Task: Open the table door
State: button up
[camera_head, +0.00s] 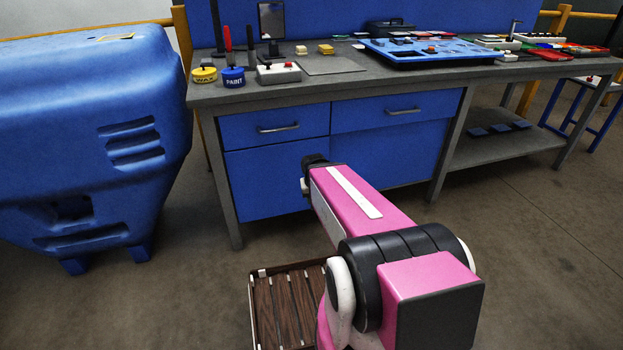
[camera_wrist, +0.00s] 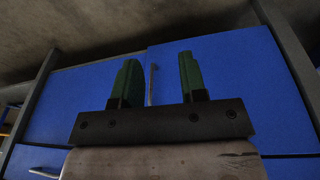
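The blue work table (camera_head: 345,70) has two lower door panels, a left one (camera_head: 262,183) and a right one (camera_head: 405,153), below two drawers. Both doors look shut. In the wrist view, floor is at the top and a drawer at the bottom. There a thin upright grey handle (camera_wrist: 152,85) sits by the seam between two blue panels. My gripper (camera_wrist: 159,78) has its two green fingers spread, and the handle shows between them. I cannot tell how far the fingers are from it. In the head view my pink arm hides the gripper and door handle.
The drawers carry grey bar handles (camera_head: 278,128). A large blue machine (camera_head: 85,140) stands left of the table. A slatted brown platform (camera_head: 285,305) is beside my arm. Table legs (camera_head: 222,185) flank the doors. The floor before the right door is clear.

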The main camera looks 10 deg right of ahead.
jog(key=w+d+f+n+t+y, duration=0.2)
jog(key=w+d+f+t+y, duration=0.1)
jog(key=w+d+f+t, duration=0.4)
jog(key=w+d+f+n+t+y, duration=0.1)
jog(key=w+d+f+t+y, duration=0.1)
jog(key=w+d+f+t, duration=0.5)
jog(key=shift+t, duration=0.7)
jog(key=r+x, duration=0.1)
jog(key=x, duration=0.7)
jog(key=r+x, duration=0.1)
jog(key=x, duration=0.4)
jog(key=shift+s+a+r, duration=0.1)
jog(key=shift+a+r, duration=0.2)
jog(key=shift+a, duration=0.05)
jog(key=shift+s, duration=0.1)
grip_shut()
